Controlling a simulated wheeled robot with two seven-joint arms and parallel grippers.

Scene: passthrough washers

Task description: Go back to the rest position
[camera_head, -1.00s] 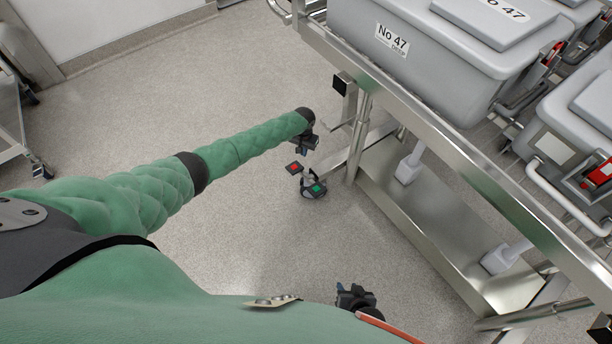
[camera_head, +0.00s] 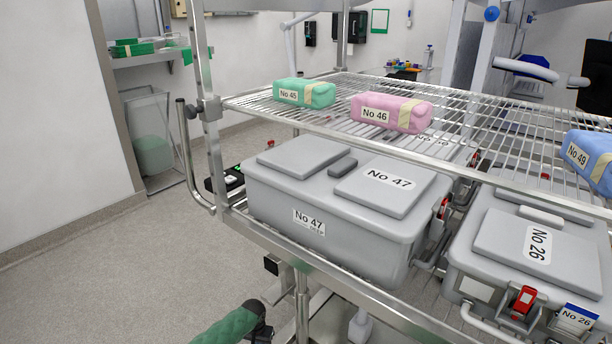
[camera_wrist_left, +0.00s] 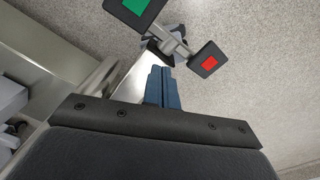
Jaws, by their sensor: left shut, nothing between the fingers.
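My left arm's green sleeve and dark wrist (camera_head: 256,318) show at the bottom edge of the head view, in front of the cart. The fingers are not clear there. In the left wrist view my left gripper (camera_wrist_left: 162,88) has its blue fingers shut together and empty. Beyond the fingertips is a cart caster with a green pad (camera_wrist_left: 137,6) and a red pad (camera_wrist_left: 208,61). I cannot tell whether the fingers touch it. My right gripper is not in view.
A metal cart rack (camera_head: 250,225) carries a grey No 47 bin (camera_head: 310,222) and a No 26 bin (camera_head: 500,262). Green (camera_head: 320,95), pink (camera_head: 415,117) and blue (camera_head: 598,175) packs lie on its wire shelf. Open floor (camera_head: 90,270) lies to the left.

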